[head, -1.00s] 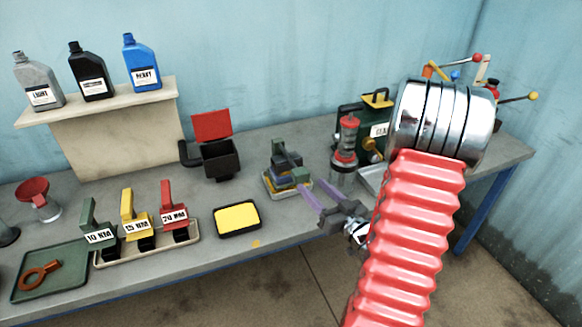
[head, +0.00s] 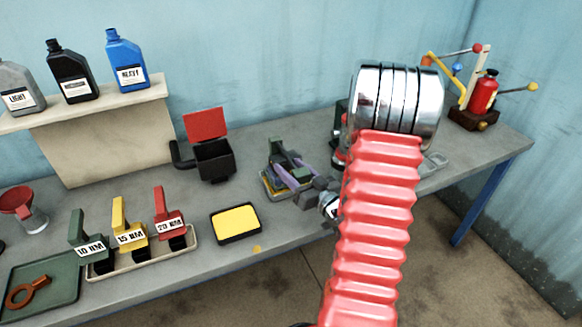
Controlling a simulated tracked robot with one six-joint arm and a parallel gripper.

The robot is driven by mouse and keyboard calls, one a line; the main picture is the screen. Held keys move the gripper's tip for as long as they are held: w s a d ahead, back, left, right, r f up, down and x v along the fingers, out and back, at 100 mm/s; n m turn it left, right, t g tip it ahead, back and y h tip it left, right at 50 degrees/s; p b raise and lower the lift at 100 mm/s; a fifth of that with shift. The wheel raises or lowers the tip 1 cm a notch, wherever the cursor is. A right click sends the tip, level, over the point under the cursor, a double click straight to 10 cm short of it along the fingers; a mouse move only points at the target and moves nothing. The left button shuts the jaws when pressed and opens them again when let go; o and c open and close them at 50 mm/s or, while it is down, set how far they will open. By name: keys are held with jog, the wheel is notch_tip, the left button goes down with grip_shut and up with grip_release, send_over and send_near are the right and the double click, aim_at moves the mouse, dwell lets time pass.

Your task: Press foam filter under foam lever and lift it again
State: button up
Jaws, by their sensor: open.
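A small dark grey-green press with a lever (head: 277,149) stands in a shallow pale tray (head: 266,190) near the middle of the bench. I take this lever to be the foam lever. My gripper (head: 287,166) is open, its two purple fingers reaching left into the press from the right. The fingers overlap the press parts in the picture, and I cannot tell whether they touch the lever. The foam filter cannot be made out clearly between the press parts and fingers. A yellow pad (head: 236,220) lies in a black tray in front, apart from my gripper.
A black bin with a raised red lid (head: 206,124) stands left of the press. Several labelled levers (head: 128,237) stand in a tray at the front left. A red bottle on a stand (head: 484,93) is at the far right. My red arm hides bench items behind it.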

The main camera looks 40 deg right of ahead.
jog(key=shift+s+d, duration=0.1)
jog(key=shift+c, duration=0.8)
grip_shut()
jog(key=shift+d, duration=0.2)
jog(key=shift+a, duration=0.15)
jog(key=shift+a+r, duration=0.1)
